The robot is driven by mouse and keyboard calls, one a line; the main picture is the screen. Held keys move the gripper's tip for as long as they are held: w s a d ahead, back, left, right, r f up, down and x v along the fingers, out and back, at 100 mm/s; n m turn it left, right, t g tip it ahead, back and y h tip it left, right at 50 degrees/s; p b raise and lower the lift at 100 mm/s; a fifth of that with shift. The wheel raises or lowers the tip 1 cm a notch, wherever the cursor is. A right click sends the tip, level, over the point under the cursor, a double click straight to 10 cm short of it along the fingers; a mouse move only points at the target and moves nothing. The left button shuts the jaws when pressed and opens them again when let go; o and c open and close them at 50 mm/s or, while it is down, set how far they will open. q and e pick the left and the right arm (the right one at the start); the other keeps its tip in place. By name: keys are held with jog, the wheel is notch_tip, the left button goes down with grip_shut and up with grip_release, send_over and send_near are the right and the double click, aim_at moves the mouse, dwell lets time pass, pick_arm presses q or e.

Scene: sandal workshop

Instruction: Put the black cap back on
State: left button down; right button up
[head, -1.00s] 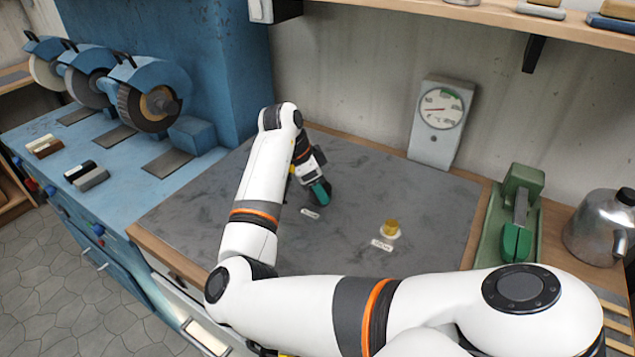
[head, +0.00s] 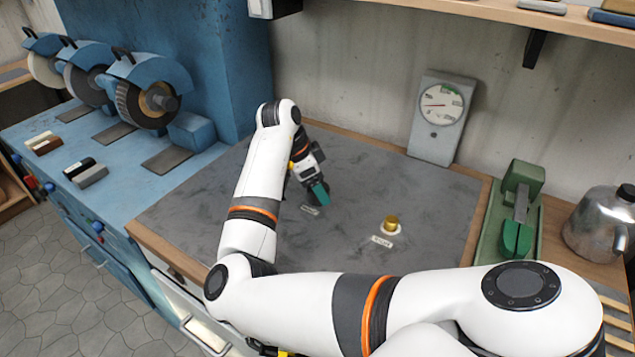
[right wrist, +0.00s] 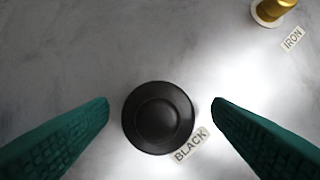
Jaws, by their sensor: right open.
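A round black cap-like piece (right wrist: 157,117) with a raised centre sits on the grey work surface beside a label reading BLACK (right wrist: 191,145). I cannot tell from above whether anything is under it. My right gripper (right wrist: 160,125) is open, a teal finger on each side of the black piece, with small gaps and no visible contact. In the head view my right gripper (head: 316,192) hangs over the left-centre of the surface and hides most of the black piece; the small label (head: 310,211) shows in front. My left gripper is not in view.
A brass-coloured piece (head: 390,223) stands on a white disc, labelled IRON (right wrist: 292,38). A gauge (head: 440,110) stands at the back wall. A green press-like tool (head: 515,215) and a metal kettle (head: 605,220) are at the right. The surface between is clear.

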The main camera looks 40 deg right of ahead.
jog(key=v, duration=1.1)
jog(key=shift+b, duration=0.3)
